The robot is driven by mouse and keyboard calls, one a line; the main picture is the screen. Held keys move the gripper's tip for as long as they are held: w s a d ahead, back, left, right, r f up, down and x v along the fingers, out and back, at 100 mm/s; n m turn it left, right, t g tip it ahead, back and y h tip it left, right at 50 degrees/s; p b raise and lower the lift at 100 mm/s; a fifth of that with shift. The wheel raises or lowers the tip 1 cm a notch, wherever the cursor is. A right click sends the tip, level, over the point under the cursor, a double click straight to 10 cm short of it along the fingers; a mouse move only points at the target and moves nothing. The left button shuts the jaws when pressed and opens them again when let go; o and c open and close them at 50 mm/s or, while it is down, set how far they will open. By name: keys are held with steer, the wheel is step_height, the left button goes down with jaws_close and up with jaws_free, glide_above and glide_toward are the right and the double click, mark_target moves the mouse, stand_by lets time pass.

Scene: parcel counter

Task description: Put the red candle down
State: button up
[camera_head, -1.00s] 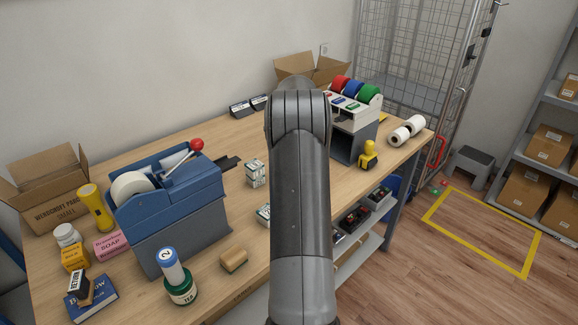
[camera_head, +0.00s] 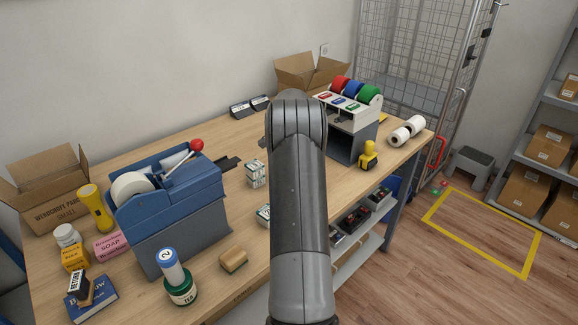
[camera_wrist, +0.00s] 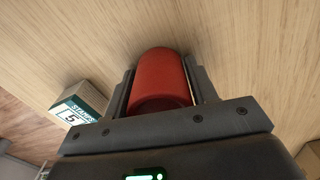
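The red candle (camera_wrist: 163,78) is a plain red cylinder held between the two dark fingers of my gripper (camera_wrist: 160,88) in the wrist view. The fingers close on both its sides. Wooden counter top (camera_wrist: 60,45) fills the background behind it; I cannot tell whether the candle touches the wood. In the head view my arm hides the candle and most of the gripper; the counter (camera_head: 210,130) runs beneath the arm.
A small stamps box (camera_wrist: 82,104) stands left of the gripper in the wrist view. In the head view, small boxes (camera_head: 256,174) stand left of my arm, beside the blue dispenser (camera_head: 180,225). A tape dispenser (camera_head: 348,118) and yellow-handled stamp (camera_head: 369,156) stand right.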

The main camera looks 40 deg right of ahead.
steer(key=o, duration=0.4)
steer(key=shift+c, duration=0.2)
step_height(320, 180, up, 12)
steer(key=shift+r, duration=0.2)
stand_by(0.4)
